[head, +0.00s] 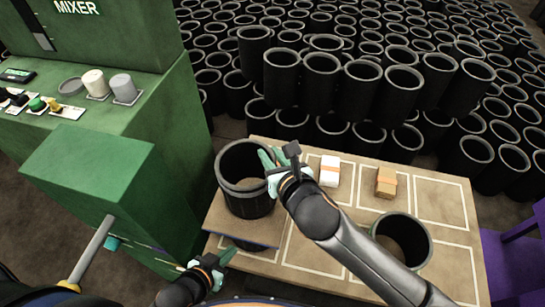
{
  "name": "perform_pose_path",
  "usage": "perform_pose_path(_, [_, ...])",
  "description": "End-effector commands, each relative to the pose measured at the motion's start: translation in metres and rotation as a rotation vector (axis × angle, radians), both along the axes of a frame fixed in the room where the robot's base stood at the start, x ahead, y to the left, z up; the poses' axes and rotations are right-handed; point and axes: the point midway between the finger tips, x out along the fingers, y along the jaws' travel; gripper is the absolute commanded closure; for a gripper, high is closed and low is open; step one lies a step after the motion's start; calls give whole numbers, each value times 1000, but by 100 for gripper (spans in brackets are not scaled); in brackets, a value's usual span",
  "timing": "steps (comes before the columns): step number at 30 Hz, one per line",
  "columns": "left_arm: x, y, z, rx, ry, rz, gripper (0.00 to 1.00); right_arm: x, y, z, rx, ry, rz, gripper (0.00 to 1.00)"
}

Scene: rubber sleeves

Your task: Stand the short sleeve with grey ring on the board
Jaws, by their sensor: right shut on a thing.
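A black sleeve (250,207) is upright at the left end of the table, over a brown board (222,222). Its rim is dark grey, and I cannot tell whether its base touches the board. My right gripper (275,168) is shut on this sleeve's right wall, near the rim. Another short, wide black sleeve (418,258) with a grey ring around its top stands on the table at the right. My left gripper (222,261) is low in front of the board's near left edge, apart from the sleeves; its finger gap is unclear.
The brown table (455,225) has white outlined cells. A white block (330,172) and an orange-brown block (386,182) sit in the far cells. A green mixer (100,180) stands close on the left. Many black sleeves (358,90) are packed behind, and a purple object (512,255) is at right.

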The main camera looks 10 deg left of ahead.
Motion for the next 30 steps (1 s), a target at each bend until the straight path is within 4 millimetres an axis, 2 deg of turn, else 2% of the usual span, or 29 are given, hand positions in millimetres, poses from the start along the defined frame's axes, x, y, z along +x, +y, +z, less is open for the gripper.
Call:
perform_pose_path(6, [0, 0, 2, 0, 0, 0, 100, 0, 1, 5, 6, -4, 1, 100])
perform_pose_path(22, [0, 0, 3, 0, -1, 0, 100, 0, 1, -7, 7, -4, 1, 100])
perform_pose_path(23, [0, 0, 2, 0, -1, 0, 100, 0, 0, -11, 1, 1, 0, 74])
perform_pose_path(30, [0, 0, 2, 0, -1, 0, 100, 0, 0, -10, 2, 0, 0, 47])
